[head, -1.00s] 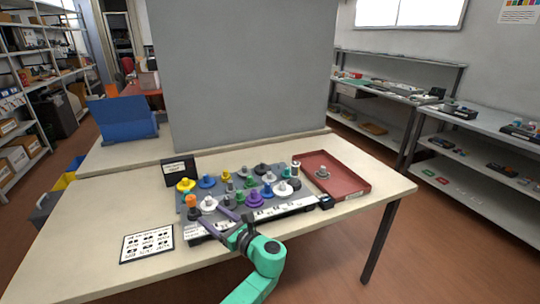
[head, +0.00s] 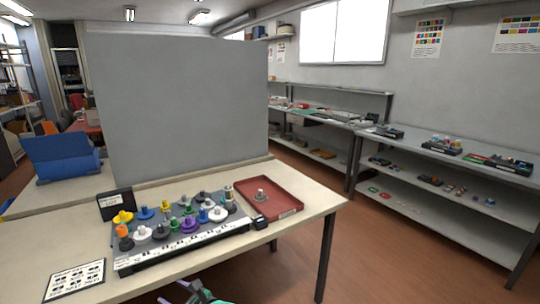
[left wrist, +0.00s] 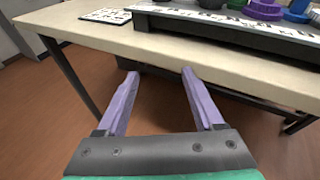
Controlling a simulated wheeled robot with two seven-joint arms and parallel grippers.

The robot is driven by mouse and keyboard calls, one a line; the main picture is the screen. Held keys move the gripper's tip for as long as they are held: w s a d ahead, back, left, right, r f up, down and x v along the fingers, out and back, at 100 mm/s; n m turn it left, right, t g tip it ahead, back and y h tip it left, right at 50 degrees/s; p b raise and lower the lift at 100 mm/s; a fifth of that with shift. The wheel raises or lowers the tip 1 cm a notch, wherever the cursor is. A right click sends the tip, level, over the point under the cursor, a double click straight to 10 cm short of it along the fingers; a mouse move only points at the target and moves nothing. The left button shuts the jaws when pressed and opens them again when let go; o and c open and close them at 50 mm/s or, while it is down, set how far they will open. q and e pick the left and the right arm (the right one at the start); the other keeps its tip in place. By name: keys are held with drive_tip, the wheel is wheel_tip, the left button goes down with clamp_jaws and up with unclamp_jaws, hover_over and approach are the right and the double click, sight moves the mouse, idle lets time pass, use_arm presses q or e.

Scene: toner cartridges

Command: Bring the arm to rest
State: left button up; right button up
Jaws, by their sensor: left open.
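My left gripper (left wrist: 158,82) is open and empty in the left wrist view, its two purple fingers spread apart over the brown floor in front of the table edge. In the head view only a part of my left gripper and arm shows at the bottom edge, low in front of the table (head: 60,219). It touches nothing that I can see. My right gripper is in neither view.
A dark rack (head: 135,266) with several colored knobbed pieces stands on the table. A red tray (head: 287,209) holding one grey piece is at its right. A printed card (head: 77,279) lies at the left. Shelves (head: 440,178) stand along the right wall.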

use_arm(q)
drive_tip(key=s+f+n+g+h, duration=0.35)
drive_tip(key=s+f, duration=0.55)
drive_tip(key=f, duration=0.5)
drive_tip(key=s+f+n+g+h, duration=0.2)
drive_tip(key=s+f+n+h, duration=0.15)
drive_tip(key=s+f, duration=0.85)
drive_tip(key=s+f+n+h, duration=0.2)
drive_tip(key=s+f+n, duration=0.2)
drive_tip(key=s, duration=0.4)
drive_tip(key=s+d+f+n+g+h, duration=0.1)
drive_tip(key=s+f+n+h, duration=0.1)
drive_tip(key=s+f+n, duration=0.3)
drive_tip(key=s+f+n+h, duration=0.1)
drive_tip(key=s+f+n, duration=0.4)
drive_tip(key=s, duration=0.6)
drive_tip(key=shift+s+d+f+h, duration=0.15)
drive_tip(key=shift+s+d+h, duration=0.15)
drive_tip(key=shift+h, duration=0.1)
drive_tip(key=shift+g, duration=0.25)
